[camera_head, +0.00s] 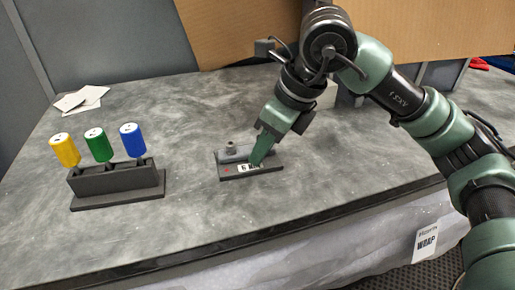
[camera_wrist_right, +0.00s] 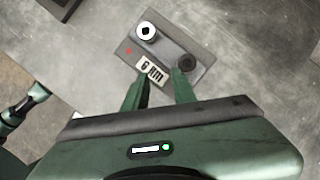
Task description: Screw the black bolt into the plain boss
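A dark base plate (camera_head: 226,171) with a grey block lies on the bench, and it also shows in the right wrist view (camera_wrist_right: 207,55). A raised boss (camera_head: 231,147) stands at the block's left end; from above it is a pale ring with a dark hole (camera_wrist_right: 147,31), with a red mark beside it. A dark round part (camera_wrist_right: 187,62) sits at the other end; I cannot tell if it is the black bolt or a boss. My right gripper (camera_head: 257,163) is low over the plate. Its fingers (camera_wrist_right: 161,78) are apart, nothing visible between them, the right fingertip close to the dark part.
A dark rack (camera_head: 118,184) at the left holds tools with yellow (camera_head: 65,150), green (camera_head: 98,145) and blue (camera_head: 132,140) handles. White cards (camera_head: 82,99) lie behind it. A white label reading "6 Nm" (camera_wrist_right: 152,71) is on the plate. The bench between rack and plate is clear.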

